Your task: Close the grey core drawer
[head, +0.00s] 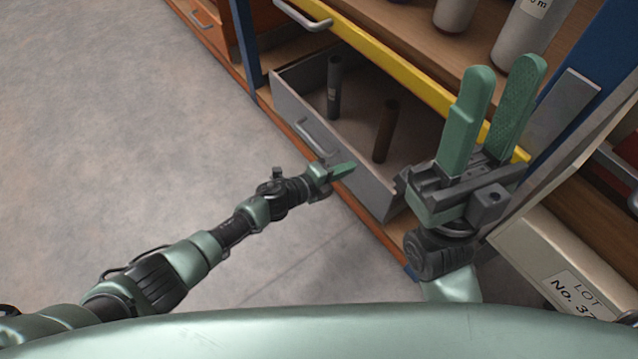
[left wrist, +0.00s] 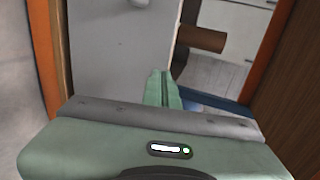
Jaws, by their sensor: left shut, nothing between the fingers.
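The grey core drawer (head: 368,188) is pulled out of the cabinet, and its inside is visible from above. Its front has a grey bar handle (head: 316,136). A dark grey core (head: 334,88) and a brown core (head: 386,132) stand in it. My left gripper (head: 343,170) is shut and empty at the drawer front, right of and below the handle in the head view; contact cannot be told. Its closed fingers (left wrist: 163,88) point at the grey panel (left wrist: 112,50) in the left wrist view. My right gripper (head: 506,75) is open and empty, raised over the drawer's right end.
An orange drawer (head: 205,22) is at upper left. A pale box labelled LOT (head: 545,245) stands at right. The floor at left is clear.

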